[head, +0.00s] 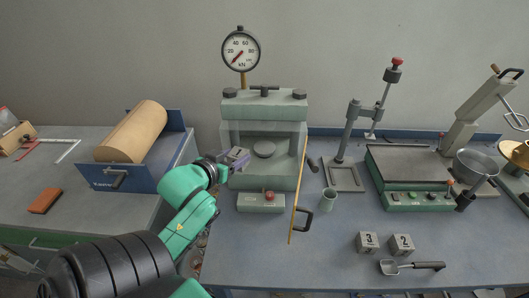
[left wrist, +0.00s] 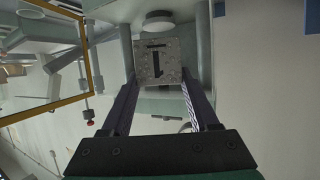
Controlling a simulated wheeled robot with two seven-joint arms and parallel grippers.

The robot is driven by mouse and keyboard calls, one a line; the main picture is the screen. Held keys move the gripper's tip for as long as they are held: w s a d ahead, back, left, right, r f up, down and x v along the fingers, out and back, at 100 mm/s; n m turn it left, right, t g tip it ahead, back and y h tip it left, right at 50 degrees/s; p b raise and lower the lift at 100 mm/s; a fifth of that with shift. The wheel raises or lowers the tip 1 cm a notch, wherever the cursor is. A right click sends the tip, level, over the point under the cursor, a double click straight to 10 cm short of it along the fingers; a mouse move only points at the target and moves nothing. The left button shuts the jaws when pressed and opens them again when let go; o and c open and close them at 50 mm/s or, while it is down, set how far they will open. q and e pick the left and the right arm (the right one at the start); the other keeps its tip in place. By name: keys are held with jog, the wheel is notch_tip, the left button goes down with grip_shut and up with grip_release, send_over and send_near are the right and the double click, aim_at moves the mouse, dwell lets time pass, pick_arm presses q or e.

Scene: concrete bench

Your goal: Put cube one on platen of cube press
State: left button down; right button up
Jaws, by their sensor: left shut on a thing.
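Cube one (head: 238,154), a grey block marked 1, is at the left front of the cube press (head: 265,104). My left gripper (head: 230,160) is shut on it and holds it up at the press opening. The left wrist view shows cube one (left wrist: 157,61) between the two fingers of the gripper (left wrist: 159,84), its marked face toward the camera. The platen (head: 264,149), a round grey disc inside the press, is bare, to the right of the cube. A round pale disc (left wrist: 158,20) shows beyond the cube in the left wrist view. My right gripper is out of view.
The yellow-edged press door (head: 299,195) stands open on the right.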

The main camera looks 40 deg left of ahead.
pick_arm(q)
notch_tip(320, 180, down, 6)
jog(key=b, duration=0.4)
jog(key=shift+w+r, duration=0.1)
jog(key=shift+r, duration=0.05)
jog(key=w+a, duration=0.1)
jog(key=w, duration=0.4)
jog(key=w+a+p, duration=0.1)
jog(key=w+a, duration=0.1)
jog(key=w, duration=0.4)
jog(key=w+a+p, duration=0.1)
jog(key=w, duration=0.5)
jog(key=shift+w+a+r, duration=0.15)
jog(key=shift+a+r, duration=0.05)
jog(key=shift+a, duration=0.15)
jog(key=shift+w+f+p, duration=0.15)
jog(key=shift+f+p, duration=0.3)
jog(key=shift+p, duration=0.15)
jog(key=shift+f, duration=0.2)
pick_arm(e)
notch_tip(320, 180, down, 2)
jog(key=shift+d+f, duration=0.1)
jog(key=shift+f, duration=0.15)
pick_arm(q)
jog(key=shift+c, duration=0.7)
grip_release()
jog(key=shift+f, duration=0.1)
